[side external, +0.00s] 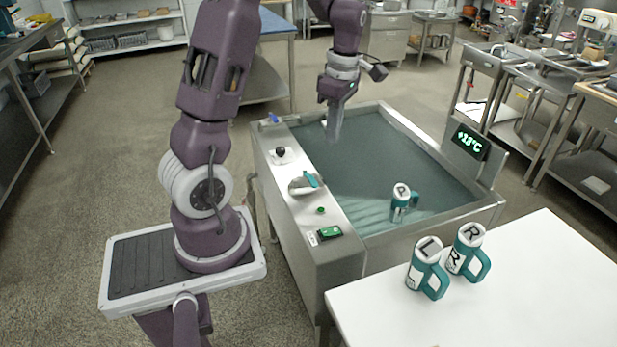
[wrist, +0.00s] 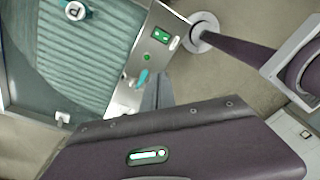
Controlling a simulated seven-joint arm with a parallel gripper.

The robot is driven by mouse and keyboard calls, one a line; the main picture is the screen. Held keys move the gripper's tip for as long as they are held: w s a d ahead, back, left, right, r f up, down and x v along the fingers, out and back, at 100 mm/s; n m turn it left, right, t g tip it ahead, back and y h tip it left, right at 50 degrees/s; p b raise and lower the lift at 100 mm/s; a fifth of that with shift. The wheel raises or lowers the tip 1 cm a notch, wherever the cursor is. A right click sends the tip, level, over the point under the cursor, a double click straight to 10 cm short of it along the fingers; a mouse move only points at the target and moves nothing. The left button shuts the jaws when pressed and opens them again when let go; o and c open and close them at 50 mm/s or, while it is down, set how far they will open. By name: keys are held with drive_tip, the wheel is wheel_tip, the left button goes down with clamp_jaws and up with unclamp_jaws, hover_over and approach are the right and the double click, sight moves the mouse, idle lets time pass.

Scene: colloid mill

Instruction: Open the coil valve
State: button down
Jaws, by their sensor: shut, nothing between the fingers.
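A tank of water (side external: 385,225) has a control rim (side external: 335,217) along its left side. On the rim are a teal lever (side external: 312,181) over a grey fitting and a black knob (side external: 281,151) on a pale plate. A small blue part (side external: 274,118) is at the far corner. I cannot tell for certain which is the coil valve. My gripper (side external: 333,138) points down over the far left part of the tank, apart from the lever and knob. It is shut and empty. In the wrist view its fingers (wrist: 157,92) partly overlap the rim beside the teal lever (wrist: 143,78).
A green button (side external: 320,210) and a lit green switch (side external: 330,232) sit nearer on the rim. A teal mug (side external: 401,203) stands in the water. Two teal mugs (side external: 424,268) (side external: 467,249) stand on the white table (side external: 530,300). A temperature display (side external: 470,142) is at the tank's right.

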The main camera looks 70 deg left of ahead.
sight(313, 182)
drive_tip(key=s+a+f+n+g, duration=0.2)
drive_tip(key=s+a+f+n, duration=0.1)
drive_tip(key=a+f+n, duration=0.6)
drive_tip(key=shift+a+f+g, duration=0.4)
drive_tip(key=shift+a+f, duration=0.05)
drive_tip(key=shift+f, duration=0.1)
drive_tip(key=shift+s, duration=0.1)
wheel_tip(313, 182, down, 9)
drive_tip(key=shift+w+f, duration=0.2)
drive_tip(key=shift+w, duration=0.2)
